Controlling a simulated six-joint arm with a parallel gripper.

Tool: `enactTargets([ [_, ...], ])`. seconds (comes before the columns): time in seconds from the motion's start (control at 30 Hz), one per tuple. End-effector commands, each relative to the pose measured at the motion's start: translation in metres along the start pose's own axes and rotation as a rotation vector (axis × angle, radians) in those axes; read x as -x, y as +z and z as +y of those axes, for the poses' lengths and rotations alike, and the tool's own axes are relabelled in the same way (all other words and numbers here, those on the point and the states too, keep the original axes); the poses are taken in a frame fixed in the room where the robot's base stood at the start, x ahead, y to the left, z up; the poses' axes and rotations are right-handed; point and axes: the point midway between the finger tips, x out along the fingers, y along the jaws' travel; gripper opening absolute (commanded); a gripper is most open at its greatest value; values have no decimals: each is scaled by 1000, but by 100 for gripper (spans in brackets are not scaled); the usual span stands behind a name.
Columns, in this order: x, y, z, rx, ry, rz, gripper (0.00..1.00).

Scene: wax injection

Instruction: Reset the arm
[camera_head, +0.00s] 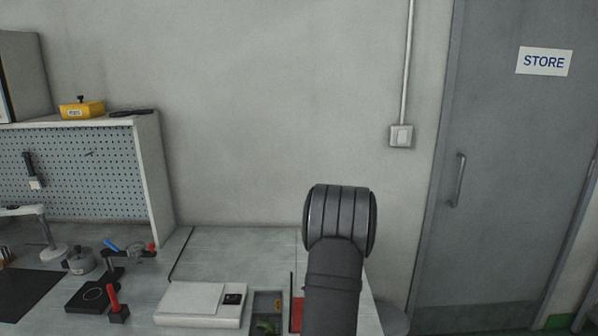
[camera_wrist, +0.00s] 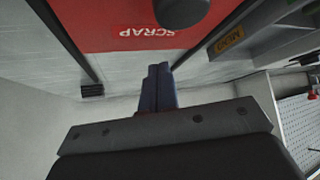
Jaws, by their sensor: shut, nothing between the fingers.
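My gripper (camera_wrist: 158,88) shows in the wrist view with its two dark blue fingers together and nothing between them. Beyond the fingertips is a red surface (camera_wrist: 95,22) marked SCRAP, with the lettering upside down. The fingers are apart from any object that I can make out. In the head view my arm rises at the bottom centre over the right end of the bench, and my gripper is hidden there.
The bench (camera_head: 235,250) holds a white scale (camera_head: 195,300), a grey bin (camera_head: 266,300) with a green piece, and a red area (camera_head: 297,312) beside my arm. Several tools stand at left below a pegboard (camera_head: 70,175). A STORE door (camera_head: 510,200) is at right.

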Motion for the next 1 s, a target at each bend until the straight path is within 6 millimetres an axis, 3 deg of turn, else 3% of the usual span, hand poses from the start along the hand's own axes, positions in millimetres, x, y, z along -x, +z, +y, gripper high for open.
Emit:
enactTargets([
  [0.33,-37,-40,28,2,2,0,0],
  [0.5,-54,-68,27,4,1,1,0],
  [0.57,-52,-78,28,3,2,2,0],
  [1.0,22,-74,28,-1,4,1,0],
])
